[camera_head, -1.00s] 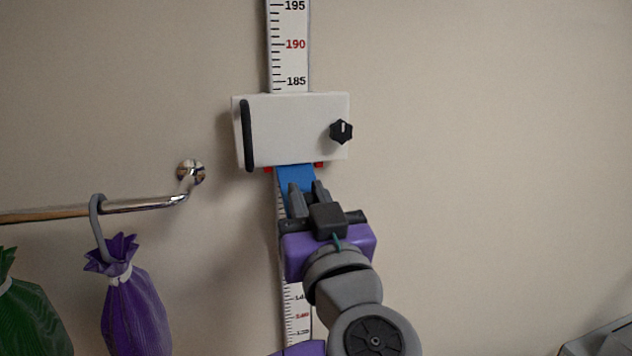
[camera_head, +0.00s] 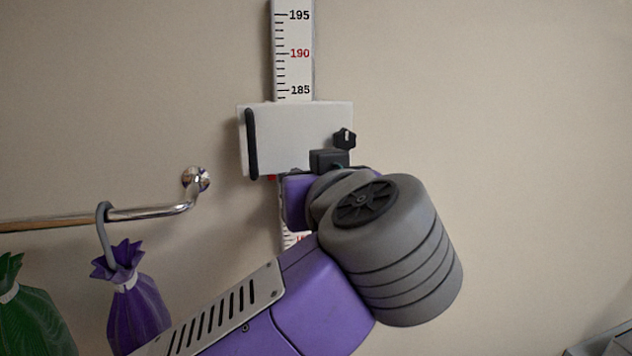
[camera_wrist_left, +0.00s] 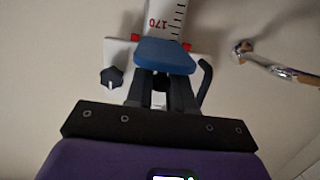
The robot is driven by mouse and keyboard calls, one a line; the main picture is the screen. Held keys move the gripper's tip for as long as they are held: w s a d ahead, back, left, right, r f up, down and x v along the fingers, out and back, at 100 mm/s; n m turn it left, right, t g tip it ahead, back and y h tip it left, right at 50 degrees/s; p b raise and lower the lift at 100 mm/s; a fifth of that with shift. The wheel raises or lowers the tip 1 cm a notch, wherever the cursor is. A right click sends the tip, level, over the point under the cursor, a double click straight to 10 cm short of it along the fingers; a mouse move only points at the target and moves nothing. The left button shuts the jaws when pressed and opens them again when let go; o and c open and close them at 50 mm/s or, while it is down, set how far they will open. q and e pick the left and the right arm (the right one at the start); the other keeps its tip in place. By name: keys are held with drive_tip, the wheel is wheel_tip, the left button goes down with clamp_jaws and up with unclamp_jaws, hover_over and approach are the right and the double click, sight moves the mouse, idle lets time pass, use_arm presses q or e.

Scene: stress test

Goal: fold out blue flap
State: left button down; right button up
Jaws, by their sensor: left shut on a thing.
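The blue flap (camera_wrist_left: 165,55) shows in the left wrist view, sticking out from the white slider box toward my gripper. Red hinge pieces sit on both sides of its base. In the head view the flap is hidden behind my arm. My left gripper (camera_wrist_left: 163,76) is shut on the flap's free end. In the head view its fingers are hidden, and its dark housing shows in front of the box's lower edge. The white slider box (camera_head: 290,125) sits on the wall scale, with a black handle (camera_head: 251,145) at left and a black knob (camera_head: 344,138) at right. My right gripper is not in view.
The scale strip (camera_head: 293,60) runs up the wall. A metal rail (camera_head: 150,212) at left carries a purple bag (camera_head: 137,310) on a hook, with a green bag (camera_head: 30,315) beside it. The wall to the right is bare.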

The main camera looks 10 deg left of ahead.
use_arm(q)
drive_tip(key=shift+r, duration=0.1)
drive_tip(key=c, duration=1.1)
unclamp_jaws()
drive_tip(key=shift+o, duration=0.2)
drive_tip(key=v, duration=0.7)
drive_tip(key=shift+s, duration=0.25)
drive_tip(key=shift+d, duration=0.1)
